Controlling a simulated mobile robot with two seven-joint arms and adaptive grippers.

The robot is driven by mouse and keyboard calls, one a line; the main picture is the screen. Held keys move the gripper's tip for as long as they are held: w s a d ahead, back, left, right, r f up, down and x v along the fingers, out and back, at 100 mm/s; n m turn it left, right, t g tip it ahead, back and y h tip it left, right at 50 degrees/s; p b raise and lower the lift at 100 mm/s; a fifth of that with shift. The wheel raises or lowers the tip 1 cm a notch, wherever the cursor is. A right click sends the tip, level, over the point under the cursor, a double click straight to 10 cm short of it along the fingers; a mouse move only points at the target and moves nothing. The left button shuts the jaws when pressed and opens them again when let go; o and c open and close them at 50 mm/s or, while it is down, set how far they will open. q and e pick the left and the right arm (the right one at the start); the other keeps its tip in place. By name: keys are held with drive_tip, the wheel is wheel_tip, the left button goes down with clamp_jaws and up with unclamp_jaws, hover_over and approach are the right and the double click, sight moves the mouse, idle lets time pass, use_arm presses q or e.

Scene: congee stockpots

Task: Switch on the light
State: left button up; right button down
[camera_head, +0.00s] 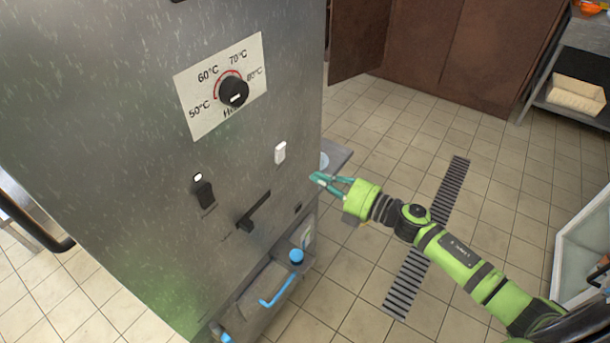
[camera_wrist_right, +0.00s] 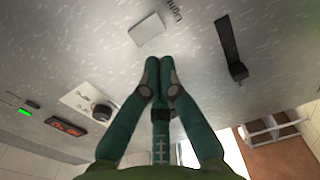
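A small white switch (camera_head: 280,152) sits on the front of the steel cabinet (camera_head: 120,120), on its right part below the temperature dial. In the right wrist view, a white switch (camera_wrist_right: 151,30) shows beside a partly cut-off label that seems to read "Light". My right gripper (camera_head: 315,178) is to the right of and below the switch in the head view, apart from it. In the right wrist view, its teal fingertips (camera_wrist_right: 161,64) are together with nothing between them, just below the switch in the picture. My left gripper is not in view.
A dial (camera_head: 233,92) with temperature marks, a black switch (camera_head: 203,190) and a black lever (camera_head: 254,211) are on the same panel. Below are a blue knob (camera_head: 296,256) and a blue handle (camera_head: 278,289). Tiled floor (camera_head: 400,130) lies open to the right.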

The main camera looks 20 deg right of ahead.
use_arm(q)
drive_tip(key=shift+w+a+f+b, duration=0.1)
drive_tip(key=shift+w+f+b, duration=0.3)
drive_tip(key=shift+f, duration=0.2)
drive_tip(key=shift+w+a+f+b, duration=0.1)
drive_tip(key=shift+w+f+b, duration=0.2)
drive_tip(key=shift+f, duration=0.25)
use_arm(e)
drive_tip(key=s+d, duration=0.1)
drive_tip(key=s+d+f, duration=0.1)
drive_tip(key=s+d, duration=0.1)
drive_tip(key=shift+s+d+f, duration=0.15)
drive_tip(key=shift+s, duration=0.15)
